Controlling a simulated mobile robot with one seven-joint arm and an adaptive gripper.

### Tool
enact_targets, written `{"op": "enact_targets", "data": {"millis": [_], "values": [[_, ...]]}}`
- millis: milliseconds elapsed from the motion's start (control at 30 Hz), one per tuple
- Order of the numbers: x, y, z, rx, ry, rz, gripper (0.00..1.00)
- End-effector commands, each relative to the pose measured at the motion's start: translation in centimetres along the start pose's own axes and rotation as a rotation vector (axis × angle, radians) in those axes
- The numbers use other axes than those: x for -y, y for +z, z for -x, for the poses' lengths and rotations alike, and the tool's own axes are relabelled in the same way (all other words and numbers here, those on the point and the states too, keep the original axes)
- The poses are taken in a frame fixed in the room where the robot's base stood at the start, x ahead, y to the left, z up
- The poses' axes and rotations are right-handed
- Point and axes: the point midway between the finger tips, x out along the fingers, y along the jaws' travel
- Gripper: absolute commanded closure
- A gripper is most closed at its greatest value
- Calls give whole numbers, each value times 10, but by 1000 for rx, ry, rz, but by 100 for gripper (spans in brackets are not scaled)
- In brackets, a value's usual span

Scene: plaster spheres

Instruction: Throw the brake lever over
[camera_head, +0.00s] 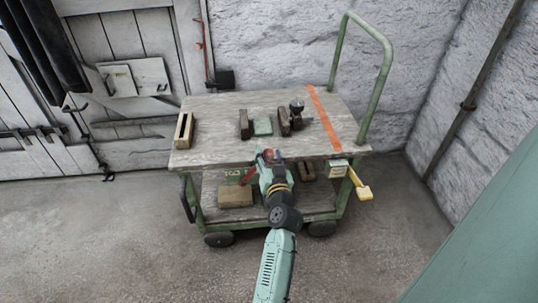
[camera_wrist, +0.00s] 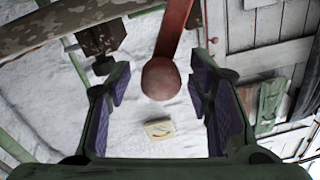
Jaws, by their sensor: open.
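A red lever with a round knob (camera_wrist: 161,78) shows in the wrist view, its arm running up and out of the picture. The knob appears between the two fingers of my gripper (camera_wrist: 160,95), with a visible gap on each side. In the head view my gripper (camera_head: 269,158) is at the front edge of the cart's top, and a red bar (camera_head: 248,177) slants down to its left. My gripper is open. A yellow handle (camera_head: 360,188) hangs at the cart's front right; I cannot tell what it works.
The cart top (camera_head: 215,150) carries a wooden block (camera_head: 184,130), brown blocks around a green piece (camera_head: 263,127), and a dark round-headed object (camera_head: 297,108). An orange stripe (camera_head: 325,120) crosses it. A green push handle (camera_head: 383,75) rises at right. The floor at left is clear.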

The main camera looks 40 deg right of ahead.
Motion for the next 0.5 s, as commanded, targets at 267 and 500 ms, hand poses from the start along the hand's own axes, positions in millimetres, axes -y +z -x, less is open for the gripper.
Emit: {"op": "enact_targets", "data": {"millis": [267,500], "values": [[0,0,0,0,0,0,66],[0,0,0,0,0,0,82]]}}
